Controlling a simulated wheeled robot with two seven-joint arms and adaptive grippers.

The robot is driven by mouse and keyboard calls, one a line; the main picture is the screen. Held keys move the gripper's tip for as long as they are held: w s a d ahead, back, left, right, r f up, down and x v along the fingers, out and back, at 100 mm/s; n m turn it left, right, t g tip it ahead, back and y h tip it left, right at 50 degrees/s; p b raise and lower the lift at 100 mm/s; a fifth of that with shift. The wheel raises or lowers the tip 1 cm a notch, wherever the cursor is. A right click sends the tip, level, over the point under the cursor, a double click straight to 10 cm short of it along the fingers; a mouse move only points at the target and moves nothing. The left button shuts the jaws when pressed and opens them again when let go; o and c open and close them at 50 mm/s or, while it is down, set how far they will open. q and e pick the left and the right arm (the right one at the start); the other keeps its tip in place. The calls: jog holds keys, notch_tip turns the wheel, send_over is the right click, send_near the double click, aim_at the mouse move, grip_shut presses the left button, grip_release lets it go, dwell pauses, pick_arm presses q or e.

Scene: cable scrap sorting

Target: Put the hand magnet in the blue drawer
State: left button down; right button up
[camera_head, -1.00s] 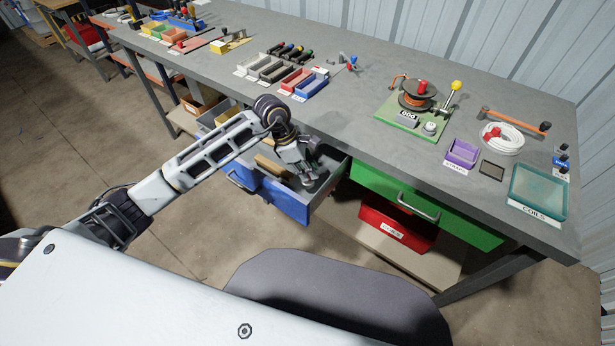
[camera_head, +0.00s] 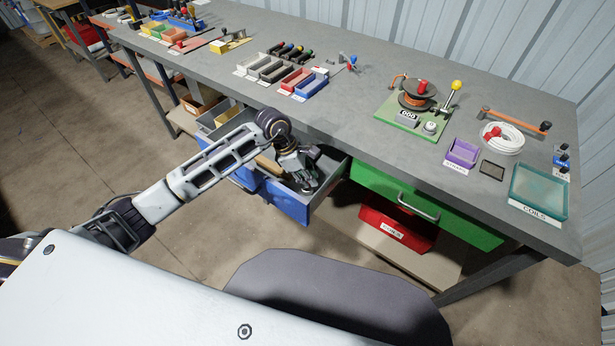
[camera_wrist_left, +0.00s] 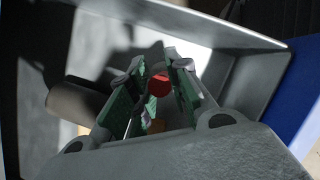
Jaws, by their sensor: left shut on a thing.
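The blue drawer (camera_head: 288,206) is pulled open under the bench, its grey inside showing. My left gripper (camera_head: 308,187) reaches down into the drawer opening, near its right end. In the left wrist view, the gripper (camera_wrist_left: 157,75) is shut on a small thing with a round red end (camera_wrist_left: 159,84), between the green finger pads. This seems to be the hand magnet; most of it is hidden by the fingers. The drawer's grey wall (camera_wrist_left: 245,85) is close beside the fingers, and its blue front (camera_wrist_left: 300,90) shows at the right.
A tan block (camera_head: 268,164) lies in the drawer, left of my gripper. The green drawer (camera_head: 450,218) to the right is shut, with a red bin (camera_head: 397,229) below it. The bench top (camera_head: 350,120) overhangs behind the blue drawer. Small trays (camera_head: 310,86) stand on it.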

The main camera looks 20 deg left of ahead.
pick_arm(q)
jog(key=shift+f, duration=0.1)
pick_arm(e)
jog(key=shift+w, duration=0.1)
pick_arm(q)
jog(key=c, duration=1.3)
grip_release()
jog(key=shift+c, duration=0.2)
pick_arm(e)
jog(key=shift+w+r, duration=0.15)
jog(key=shift+d, duration=0.15)
pick_arm(q)
jog(key=shift+a+r, duration=0.15)
jog(key=shift+r, duration=0.3)
jog(key=v, duration=1.1)
jog(key=shift+p, duration=0.35)
pick_arm(e)
jog(key=shift+s+d+f, duration=0.15)
jog(key=shift+s+f, duration=0.1)
jog(key=shift+s, duration=0.4)
jog(key=shift+s+d+f, duration=0.15)
jog(key=shift+s+f, duration=0.05)
jog(key=shift+s, duration=0.45)
